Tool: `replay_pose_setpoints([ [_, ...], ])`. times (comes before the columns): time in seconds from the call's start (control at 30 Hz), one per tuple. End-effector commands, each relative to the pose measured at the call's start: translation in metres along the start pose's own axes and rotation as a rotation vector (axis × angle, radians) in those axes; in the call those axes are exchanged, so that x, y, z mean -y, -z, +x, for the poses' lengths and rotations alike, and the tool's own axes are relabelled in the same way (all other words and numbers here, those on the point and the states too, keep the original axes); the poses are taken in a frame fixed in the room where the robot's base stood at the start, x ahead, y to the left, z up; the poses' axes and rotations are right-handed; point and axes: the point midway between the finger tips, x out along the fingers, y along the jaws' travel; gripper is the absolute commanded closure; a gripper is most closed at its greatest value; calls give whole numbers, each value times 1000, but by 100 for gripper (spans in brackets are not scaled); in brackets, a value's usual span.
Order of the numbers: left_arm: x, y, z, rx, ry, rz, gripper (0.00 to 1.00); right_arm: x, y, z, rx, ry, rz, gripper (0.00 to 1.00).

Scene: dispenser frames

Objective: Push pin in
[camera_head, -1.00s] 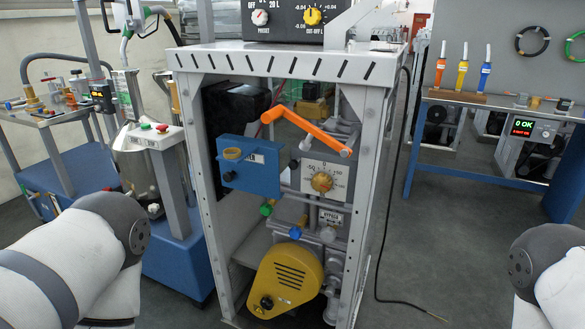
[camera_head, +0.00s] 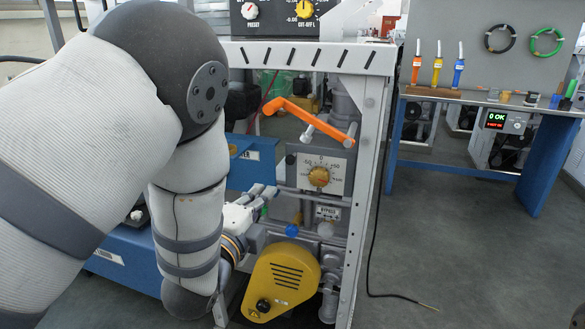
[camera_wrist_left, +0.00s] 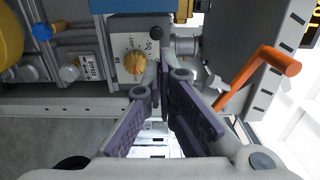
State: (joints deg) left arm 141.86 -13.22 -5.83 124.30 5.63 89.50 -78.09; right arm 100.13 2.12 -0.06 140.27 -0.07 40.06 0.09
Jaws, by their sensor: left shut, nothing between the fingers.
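No part is clearly marked as the pin. A small round black knob (camera_head: 291,159) sits at the left edge of the dial plate (camera_head: 333,168); it also shows in the left wrist view (camera_wrist_left: 156,33). A blue knob (camera_head: 292,231) sits lower, above the yellow cover, and shows at upper left in the wrist view (camera_wrist_left: 41,31). My left gripper (camera_head: 262,193) is inside the frame's front opening, left of and below the dial. It is shut and empty; its fingers also show in the wrist view (camera_wrist_left: 160,83). My right gripper is out of view.
An orange lever (camera_head: 300,115) sticks out above the dial. A yellow cover (camera_head: 284,281) bulges below, close to my left wrist. The frame's right post (camera_head: 368,160) bounds the opening. A blue bench (camera_head: 480,172) with tools stands at right, with open floor before it.

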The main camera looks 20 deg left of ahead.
Motion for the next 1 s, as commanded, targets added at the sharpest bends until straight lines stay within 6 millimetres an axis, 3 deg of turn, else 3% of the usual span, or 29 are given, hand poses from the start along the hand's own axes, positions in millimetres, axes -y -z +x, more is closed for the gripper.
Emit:
replay_pose_setpoints([
  [0.23,-1,0,2,1,-2,-3,100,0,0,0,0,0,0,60],
  [0.33,-2,-1,12,2,-2,-6,100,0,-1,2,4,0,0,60],
  [0.8,-5,-1,111,2,-5,-6,100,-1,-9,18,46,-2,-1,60],
  [1.0,-4,0,135,1,-6,-5,100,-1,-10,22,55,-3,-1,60],
])
